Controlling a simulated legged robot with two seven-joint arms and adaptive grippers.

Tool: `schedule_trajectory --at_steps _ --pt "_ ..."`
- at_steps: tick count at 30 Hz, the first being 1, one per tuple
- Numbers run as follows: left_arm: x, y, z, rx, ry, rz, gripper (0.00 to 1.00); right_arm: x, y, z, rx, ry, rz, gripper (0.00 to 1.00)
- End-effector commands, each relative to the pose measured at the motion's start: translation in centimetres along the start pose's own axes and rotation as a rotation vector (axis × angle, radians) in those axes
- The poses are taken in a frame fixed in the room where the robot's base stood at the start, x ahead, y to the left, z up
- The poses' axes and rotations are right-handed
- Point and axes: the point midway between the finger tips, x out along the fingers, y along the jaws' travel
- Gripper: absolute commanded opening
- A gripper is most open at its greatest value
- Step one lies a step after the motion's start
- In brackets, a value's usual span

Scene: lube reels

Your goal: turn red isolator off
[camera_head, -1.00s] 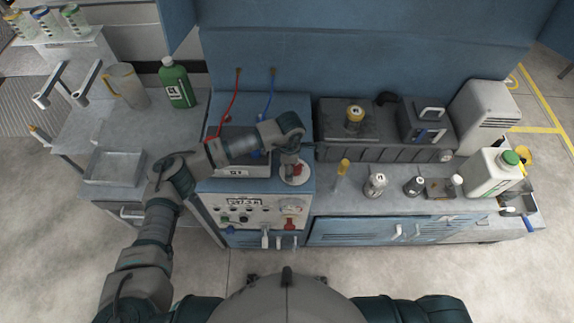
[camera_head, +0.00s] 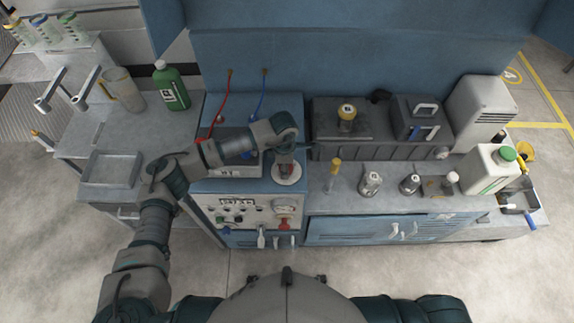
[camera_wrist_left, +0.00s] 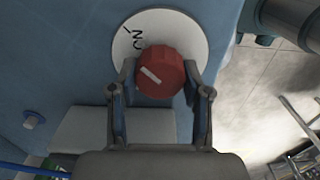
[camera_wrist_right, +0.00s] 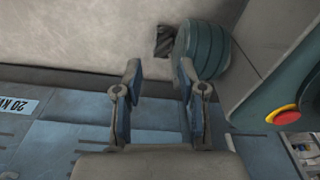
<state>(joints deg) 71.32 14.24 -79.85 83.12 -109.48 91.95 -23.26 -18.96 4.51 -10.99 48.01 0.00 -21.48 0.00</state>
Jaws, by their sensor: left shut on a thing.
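The red isolator knob (camera_wrist_left: 161,72) sits on a round white plate (camera_wrist_left: 190,30) on the blue cabinet, seen in the left wrist view. The letters ON show on the plate, and a white line on the knob slants from upper left to lower right. My left gripper (camera_wrist_left: 158,85) has its fingers on both sides of the knob and is shut on it. In the head view my left gripper (camera_head: 287,172) reaches down over the white plate (camera_head: 288,180), mostly hiding the knob. My right gripper (camera_wrist_right: 160,78) is open and empty in the right wrist view.
Red (camera_head: 223,100) and blue (camera_head: 260,95) hoses rise behind the left forearm. A grey case (camera_head: 345,122) stands to the right, with small bottles (camera_head: 370,183) in front of it. A green bottle (camera_head: 171,88) stands at left. A control panel (camera_head: 240,213) faces forward below the plate.

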Motion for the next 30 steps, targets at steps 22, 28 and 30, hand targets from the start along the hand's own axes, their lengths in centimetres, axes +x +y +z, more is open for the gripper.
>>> schedule_trajectory --at_steps 22,28,30 --pt "0.1 0.3 0.8 -0.193 0.008 0.004 0.13 0.1 0.9 -0.7 -0.003 -0.006 0.011 0.4" --pt "0.0 0.3 1.0 -0.373 0.005 0.007 0.13 -0.1 0.2 -2.2 0.003 0.004 0.003 0.4" --pt "0.0 0.3 1.0 -0.44 0.004 0.007 0.13 -0.2 0.0 -2.5 0.005 0.006 0.0 0.4"
